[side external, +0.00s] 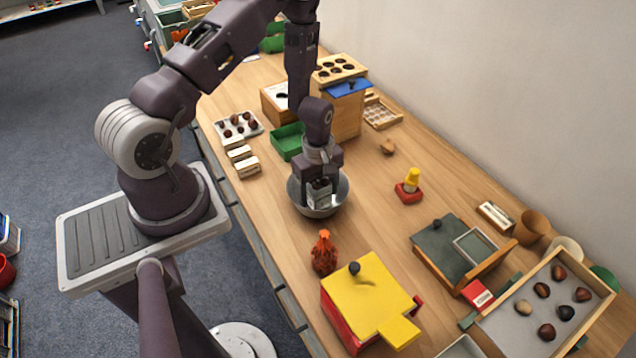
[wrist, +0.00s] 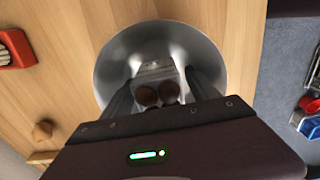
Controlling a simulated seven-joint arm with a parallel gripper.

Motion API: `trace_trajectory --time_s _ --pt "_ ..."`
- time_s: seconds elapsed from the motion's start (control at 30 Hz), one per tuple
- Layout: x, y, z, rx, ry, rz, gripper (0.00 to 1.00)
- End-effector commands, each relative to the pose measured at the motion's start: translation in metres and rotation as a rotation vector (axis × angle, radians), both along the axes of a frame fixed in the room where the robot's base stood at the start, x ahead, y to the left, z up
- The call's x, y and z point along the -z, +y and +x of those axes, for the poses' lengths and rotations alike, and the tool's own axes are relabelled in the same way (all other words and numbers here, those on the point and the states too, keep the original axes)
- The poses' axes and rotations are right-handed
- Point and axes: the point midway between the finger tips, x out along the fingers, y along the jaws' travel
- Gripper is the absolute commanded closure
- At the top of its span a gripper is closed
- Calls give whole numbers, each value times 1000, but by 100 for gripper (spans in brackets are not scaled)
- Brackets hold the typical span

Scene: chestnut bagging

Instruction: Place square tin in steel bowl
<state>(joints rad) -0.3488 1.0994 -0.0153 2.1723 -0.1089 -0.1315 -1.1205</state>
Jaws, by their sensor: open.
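The steel bowl (side external: 334,206) stands on the wooden table below my gripper (side external: 319,192); its wide shiny rim also shows in the wrist view (wrist: 118,55). The square tin (wrist: 156,72) is light metal and is within the bowl's outline, between my two fingers. Brown chestnuts (wrist: 147,96) show in the tin. My gripper points down into the bowl and is open, with a finger on either side of the tin. Its body hides the near part of the tin. I cannot tell whether the tin touches the bowl's bottom.
A green tray (side external: 287,142) and a wooden box (side external: 345,115) stand behind the bowl. A red-brown hen figure (side external: 324,252) and a yellow-lidded box (side external: 368,300) are in front. A red-and-yellow item (side external: 409,186) lies to the right. Bare table surrounds the bowl's right side.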

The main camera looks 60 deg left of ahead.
Motion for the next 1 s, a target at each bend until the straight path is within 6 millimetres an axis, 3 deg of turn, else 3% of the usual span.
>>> trace_trajectory --time_s 0.4,0.67,0.77,0.83,0.93,1.0 --pt "-91 0 1 0 -6 2 31" --pt "-129 -3 2 35 -16 1 31" --pt "-176 -18 8 195 -78 9 31" --pt "-224 -35 3 380 -138 27 31" --pt "-291 -62 -21 677 -222 76 31" --pt "-330 -79 -48 893 -278 131 31"
